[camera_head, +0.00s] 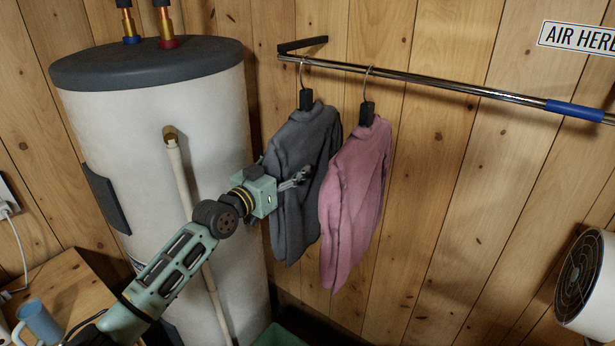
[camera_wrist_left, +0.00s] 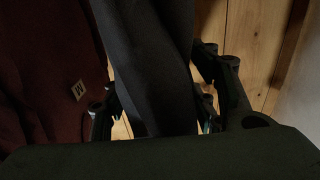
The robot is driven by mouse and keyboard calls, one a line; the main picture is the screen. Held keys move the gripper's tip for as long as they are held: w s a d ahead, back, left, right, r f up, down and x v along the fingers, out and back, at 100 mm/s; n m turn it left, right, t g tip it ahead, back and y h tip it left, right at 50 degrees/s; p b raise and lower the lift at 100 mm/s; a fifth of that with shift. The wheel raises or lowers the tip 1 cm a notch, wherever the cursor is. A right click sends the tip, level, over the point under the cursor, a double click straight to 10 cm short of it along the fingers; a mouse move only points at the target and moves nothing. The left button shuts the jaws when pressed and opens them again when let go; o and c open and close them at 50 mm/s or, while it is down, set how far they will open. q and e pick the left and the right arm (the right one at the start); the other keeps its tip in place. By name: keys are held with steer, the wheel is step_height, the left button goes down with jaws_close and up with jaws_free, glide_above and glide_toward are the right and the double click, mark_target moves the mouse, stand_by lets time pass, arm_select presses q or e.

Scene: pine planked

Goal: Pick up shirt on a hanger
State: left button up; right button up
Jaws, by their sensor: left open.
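A grey shirt (camera_head: 290,205) and a pink shirt (camera_head: 356,185) hang side by side from a chrome rail (camera_head: 450,86) on hangers with dark tops. My left gripper (camera_head: 300,176) is at the front of the grey shirt, around its middle height, with its fingers over the cloth. In the left wrist view the open fingers (camera_wrist_left: 165,100) stand on either side of a dark fold of the grey shirt (camera_wrist_left: 150,60). The reddish shirt with a small M label (camera_wrist_left: 79,91) is at the left there. My right gripper is not in view.
A white water tank (camera_head: 130,150) with a pipe (camera_head: 180,180) stands at the left, close to my left arm. A fan (camera_head: 590,285) is at the lower right. A blue mug (camera_head: 40,322) sits on a wooden table (camera_head: 65,290). A green bin (camera_head: 280,336) is below the shirts.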

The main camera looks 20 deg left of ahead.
arm_select(q)
steer(key=shift+w+d+f, duration=0.1)
steer(key=shift+w+d, duration=0.05)
steer(key=shift+w, duration=0.3)
steer(key=shift+s, duration=0.15)
jaws_close()
